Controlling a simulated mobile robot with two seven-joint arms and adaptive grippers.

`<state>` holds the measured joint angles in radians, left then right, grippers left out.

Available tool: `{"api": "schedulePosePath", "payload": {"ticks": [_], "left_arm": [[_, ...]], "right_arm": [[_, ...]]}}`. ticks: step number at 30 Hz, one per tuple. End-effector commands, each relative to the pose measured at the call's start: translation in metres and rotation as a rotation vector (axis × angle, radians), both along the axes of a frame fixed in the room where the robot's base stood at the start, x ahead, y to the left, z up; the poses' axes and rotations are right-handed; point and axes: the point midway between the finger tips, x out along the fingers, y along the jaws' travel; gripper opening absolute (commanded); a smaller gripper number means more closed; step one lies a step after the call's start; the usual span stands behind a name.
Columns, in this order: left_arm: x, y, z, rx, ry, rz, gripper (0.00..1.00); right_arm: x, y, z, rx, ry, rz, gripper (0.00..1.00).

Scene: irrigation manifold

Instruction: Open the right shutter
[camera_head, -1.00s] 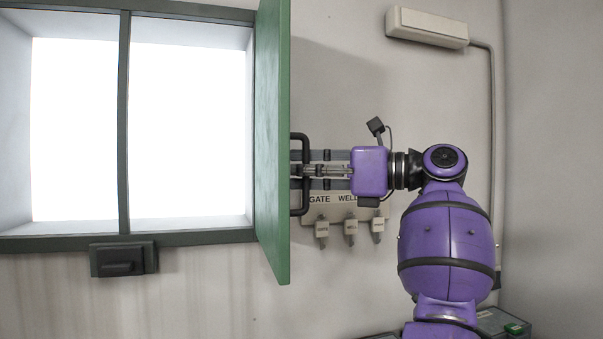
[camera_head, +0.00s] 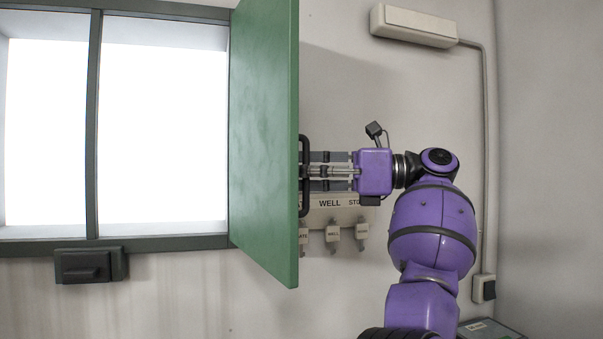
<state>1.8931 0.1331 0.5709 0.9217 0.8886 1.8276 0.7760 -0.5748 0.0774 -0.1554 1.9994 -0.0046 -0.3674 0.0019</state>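The right shutter (camera_head: 264,140) is a green panel hinged at the right side of the window frame. It stands swung well out from the window, and its inner face shows. A dark bar handle (camera_head: 304,205) is on its far side, at its free edge. My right gripper (camera_head: 312,171) reaches in from the right with its fingers at the middle of this handle. The fingers look close together around the bar, but the shutter edge partly hides the tips. My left gripper is not in view.
The bright window has a dark frame (camera_head: 93,130) with a black latch block (camera_head: 90,266) below it. Labelled tags (camera_head: 332,235) hang from a wall plate behind my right gripper. A white box (camera_head: 414,25) with a conduit is at the upper right.

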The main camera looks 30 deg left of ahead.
Motion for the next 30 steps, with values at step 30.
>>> {"api": "schedulePosePath", "payload": {"ticks": [30], "left_arm": [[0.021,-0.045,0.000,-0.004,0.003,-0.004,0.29]], "right_arm": [[0.004,0.001,0.000,0.001,-0.005,0.002,0.40]]}}
